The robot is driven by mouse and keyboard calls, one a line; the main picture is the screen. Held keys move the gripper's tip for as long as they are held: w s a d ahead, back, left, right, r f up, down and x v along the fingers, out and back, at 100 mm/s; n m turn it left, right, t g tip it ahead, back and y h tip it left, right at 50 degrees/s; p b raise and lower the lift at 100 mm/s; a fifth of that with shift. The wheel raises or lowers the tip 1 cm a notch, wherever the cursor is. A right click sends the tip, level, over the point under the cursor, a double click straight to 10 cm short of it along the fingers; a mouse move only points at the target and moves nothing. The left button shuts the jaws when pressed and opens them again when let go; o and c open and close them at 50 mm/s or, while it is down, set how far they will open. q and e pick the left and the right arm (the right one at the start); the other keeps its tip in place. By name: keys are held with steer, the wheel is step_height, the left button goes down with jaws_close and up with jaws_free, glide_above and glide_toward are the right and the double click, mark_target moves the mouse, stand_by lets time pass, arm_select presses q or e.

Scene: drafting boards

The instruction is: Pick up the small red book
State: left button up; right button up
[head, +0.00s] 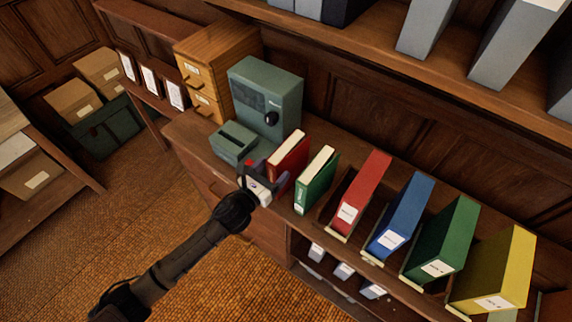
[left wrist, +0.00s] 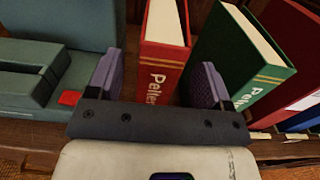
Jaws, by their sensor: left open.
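The small red book (head: 289,153) stands upright with pale page edges on the wooden cabinet top, just left of a small green book (head: 315,180). My left gripper (head: 265,178) is at the book's near side, above the front edge of the cabinet. In the left wrist view, the open purple-padded fingers (left wrist: 157,82) appear to left and right of the red book's lettered spine (left wrist: 165,62). A gap shows beside the left finger, and the right finger lies between the red book and the green book (left wrist: 238,58). I cannot tell whether either finger touches. My right gripper is not in view.
A grey-green slotted box (head: 234,143) and a taller grey-green box with a black knob (head: 268,92) stand left of the book. Large red (head: 360,192), blue (head: 402,215), green and yellow binders stand to the right. A shelf (head: 380,60) runs above.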

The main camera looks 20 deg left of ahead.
mark_target(286, 165)
arm_select(q)
steer(key=shift+x, duration=1.45)
steer(key=shift+c, duration=0.3)
jaws_close()
steer(key=shift+d+r, duration=0.1)
steer(key=shift+r, duration=0.05)
